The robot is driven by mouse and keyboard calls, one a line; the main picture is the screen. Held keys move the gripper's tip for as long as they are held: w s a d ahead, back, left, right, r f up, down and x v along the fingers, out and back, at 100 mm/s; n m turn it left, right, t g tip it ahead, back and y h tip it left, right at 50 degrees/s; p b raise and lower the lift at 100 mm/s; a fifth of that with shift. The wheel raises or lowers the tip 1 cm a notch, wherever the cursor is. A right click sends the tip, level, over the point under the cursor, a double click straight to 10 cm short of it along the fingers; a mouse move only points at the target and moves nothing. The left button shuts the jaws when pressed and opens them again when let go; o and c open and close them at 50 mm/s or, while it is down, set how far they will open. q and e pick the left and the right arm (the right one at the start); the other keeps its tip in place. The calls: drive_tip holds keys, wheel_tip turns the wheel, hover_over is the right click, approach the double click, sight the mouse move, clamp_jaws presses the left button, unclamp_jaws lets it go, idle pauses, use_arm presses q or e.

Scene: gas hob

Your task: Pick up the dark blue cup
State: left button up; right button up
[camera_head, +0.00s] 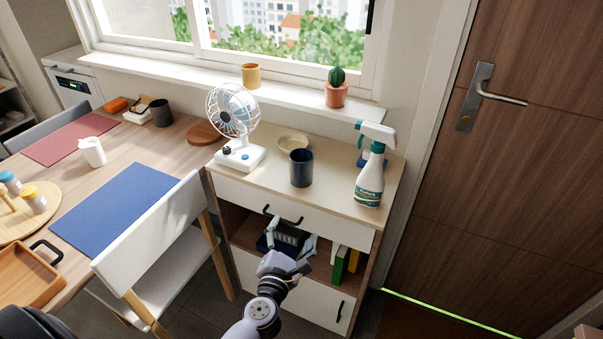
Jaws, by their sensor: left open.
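The dark blue cup (301,169) stands upright on the top of the small cabinet (345,207), near its front edge. My left gripper (292,234) is open and empty in front of the cabinet. In the picture it lies below the cup, over the open shelf, with its fingers spread and pointing up. It is apart from the cup. My right gripper does not show.
A white fan (239,152) stands left of the cup, a shallow beige bowl (292,141) behind it, and a spray bottle (371,175) to the right. A white chair (160,240) and dining table (128,152) are at left.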

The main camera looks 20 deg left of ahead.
sight(299, 170)
use_arm(q)
wheel_tip(299, 170, up, 8)
drive_tip(key=a+f+n+y, duration=0.1)
drive_tip(key=n, duration=0.6)
drive_tip(key=x, duration=1.1)
drive_tip(key=shift+r, duration=0.35)
drive_tip(key=shift+x, duration=3.2)
drive_tip(key=shift+r, duration=0.2)
drive_tip(key=shift+c, duration=0.5)
drive_tip(key=shift+a, duration=0.1)
drive_tip(key=c, duration=1.3)
drive_tip(key=shift+r, duration=0.1)
